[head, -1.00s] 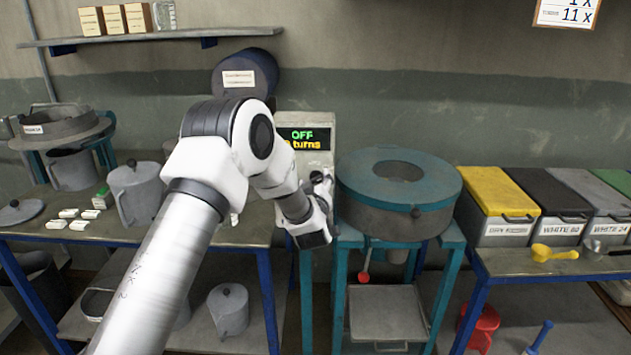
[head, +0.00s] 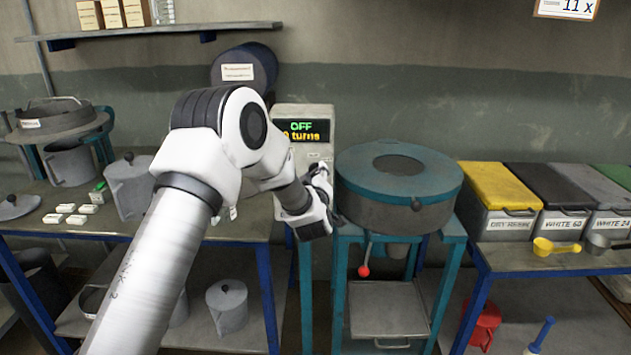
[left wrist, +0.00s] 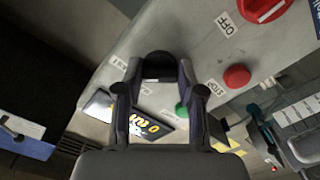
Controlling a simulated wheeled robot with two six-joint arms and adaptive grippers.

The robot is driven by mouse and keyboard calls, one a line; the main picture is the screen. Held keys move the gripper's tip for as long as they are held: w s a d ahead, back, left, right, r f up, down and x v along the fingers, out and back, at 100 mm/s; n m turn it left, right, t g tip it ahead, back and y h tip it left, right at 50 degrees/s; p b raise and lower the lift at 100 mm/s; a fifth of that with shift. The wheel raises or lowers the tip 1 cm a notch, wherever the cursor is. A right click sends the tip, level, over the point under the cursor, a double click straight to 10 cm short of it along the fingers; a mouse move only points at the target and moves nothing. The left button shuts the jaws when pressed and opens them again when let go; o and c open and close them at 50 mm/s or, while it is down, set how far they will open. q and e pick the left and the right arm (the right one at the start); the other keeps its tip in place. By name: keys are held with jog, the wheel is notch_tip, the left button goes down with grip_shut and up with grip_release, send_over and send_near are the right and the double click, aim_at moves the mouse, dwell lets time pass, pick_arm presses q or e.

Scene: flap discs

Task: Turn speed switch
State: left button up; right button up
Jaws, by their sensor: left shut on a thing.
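The grey control box (head: 310,148) has a lit display (head: 304,131) reading "OFF" and a "turns" line. My left gripper (head: 324,186) is at the lower right of its front, partly hidden by its own wrist. In the left wrist view, the two fingers (left wrist: 160,76) are shut on a black knob (left wrist: 159,64) on the box face, which I take for the speed switch. Its pointer and marks are hidden. A red rotary switch (left wrist: 262,8) near an "OFF" label, a red button (left wrist: 237,76) near "STOP" and a green button (left wrist: 181,110) sit beside it. My right gripper is not in view.
A round teal-lidded machine (head: 399,185) stands close to the right of the gripper. A table with pots (head: 130,190) is on the left. Lidded bins (head: 497,215) and a yellow scoop (head: 556,247) are on the right.

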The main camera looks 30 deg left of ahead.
pick_arm(q)
jog(key=shift+n+b, duration=5)
jog(key=shift+b, duration=0.85)
jog(key=o, duration=1.1)
jog(key=shift+a, duration=0.1)
jog(key=v, duration=1.2)
